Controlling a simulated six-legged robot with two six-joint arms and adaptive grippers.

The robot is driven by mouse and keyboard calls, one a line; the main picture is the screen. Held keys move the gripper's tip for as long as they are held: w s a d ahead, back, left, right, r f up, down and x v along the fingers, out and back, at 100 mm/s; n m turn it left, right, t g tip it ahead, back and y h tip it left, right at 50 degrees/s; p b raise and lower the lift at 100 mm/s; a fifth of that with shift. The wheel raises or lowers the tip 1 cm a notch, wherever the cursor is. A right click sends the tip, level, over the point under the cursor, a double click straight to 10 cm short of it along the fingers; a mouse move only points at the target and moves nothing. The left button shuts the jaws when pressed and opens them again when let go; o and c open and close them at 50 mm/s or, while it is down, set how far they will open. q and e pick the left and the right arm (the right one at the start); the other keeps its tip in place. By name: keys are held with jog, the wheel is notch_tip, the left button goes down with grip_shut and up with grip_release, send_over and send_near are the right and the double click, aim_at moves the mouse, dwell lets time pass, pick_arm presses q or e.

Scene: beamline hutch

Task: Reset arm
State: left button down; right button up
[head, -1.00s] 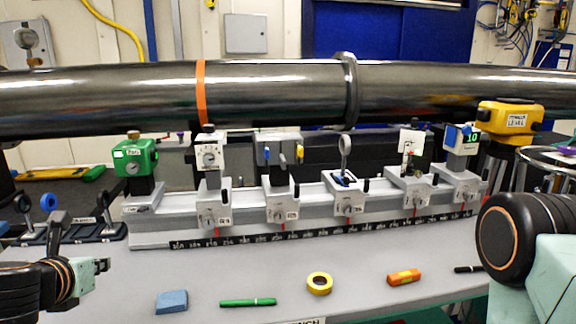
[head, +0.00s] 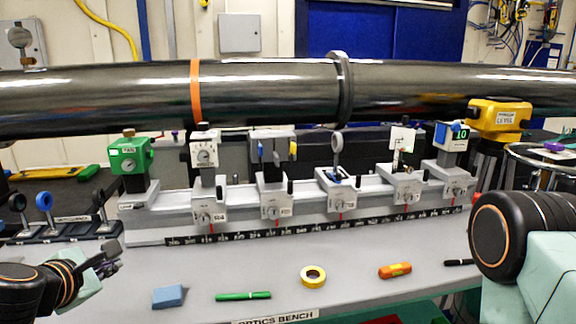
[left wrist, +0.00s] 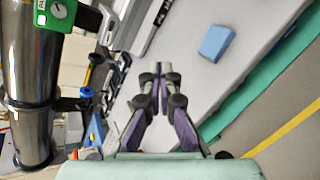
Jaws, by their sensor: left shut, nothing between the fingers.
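My left gripper (head: 112,250) is at the lower left of the head view, over the left end of the optics bench (head: 215,270). In the left wrist view its fingers (left wrist: 158,72) are together, with nothing between them. It is apart from the blue block (head: 169,296), which lies to its right and also shows in the left wrist view (left wrist: 216,43). My right arm shows at the right edge of the head view, but its gripper is out of the picture.
A rail with several carriages (head: 275,205) stands along the bench under a steel beam pipe (head: 260,95). A green pen (head: 243,296), yellow tape roll (head: 313,276), orange tool (head: 395,270) and black pen (head: 459,262) lie in front. A lens rack (head: 62,229) stands at left.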

pick_arm(q)
jog(key=s+d+f+m+g+h, duration=0.1)
jog(key=s+d+f+m+g, duration=0.3)
jog(key=f+m, duration=0.5)
jog(key=s+d+f+m+g+h, duration=0.15)
jog(key=s+d+f+m, duration=0.25)
jog(key=s+f+m, duration=0.45)
jog(key=s+d+f+m+g, duration=0.2)
jog(key=s+f+m+g, duration=0.1)
jog(key=s+f, duration=0.4)
jog(key=s+d+f+m+g+y+b, duration=0.1)
jog(key=s+f+m, duration=0.4)
jog(key=s, duration=0.7)
notch_tip(320, 180, down, 2)
jog(key=d+g, duration=0.1)
jog(key=g, duration=0.1)
jog(key=shift+d+g, duration=0.3)
jog(key=shift+g, duration=0.05)
